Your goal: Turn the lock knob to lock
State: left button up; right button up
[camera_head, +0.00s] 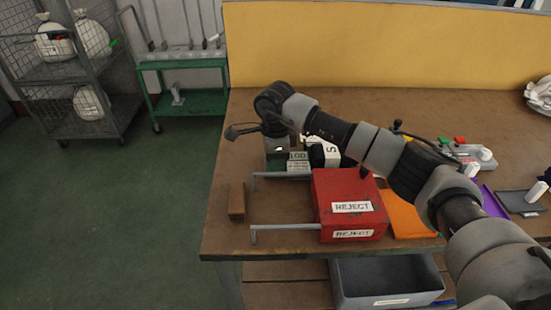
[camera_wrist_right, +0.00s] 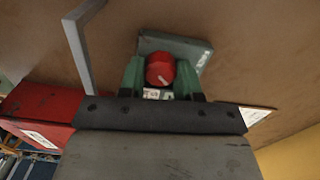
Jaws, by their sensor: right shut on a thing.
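The lock knob (camera_wrist_right: 160,71) is a round red knob with a pale pointer line, seen in the right wrist view. It sits on a dark grey-green base (camera_wrist_right: 195,48). My right gripper (camera_wrist_right: 161,76) has its two green fingers on either side of the knob and is shut on it. In the head view my right arm reaches across the table, and its gripper (camera_head: 278,150) points down by a small labelled block. The knob is hidden there behind the wrist and gripper. My left gripper is not in view.
A red REJECT box (camera_head: 335,188) stands close in front, with a grey metal frame (camera_head: 283,227) at its left. A wooden block (camera_head: 237,202) lies near the table's left edge. An orange sheet (camera_head: 405,215) and trays lie to the right. A grey bin (camera_head: 385,280) sits below.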

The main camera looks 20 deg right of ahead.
jog(key=o, duration=0.6)
jog(key=shift+o, duration=0.2)
jog(key=shift+r, duration=0.1)
notch_tip(320, 180, up, 11)
jog(key=shift+f, duration=0.2)
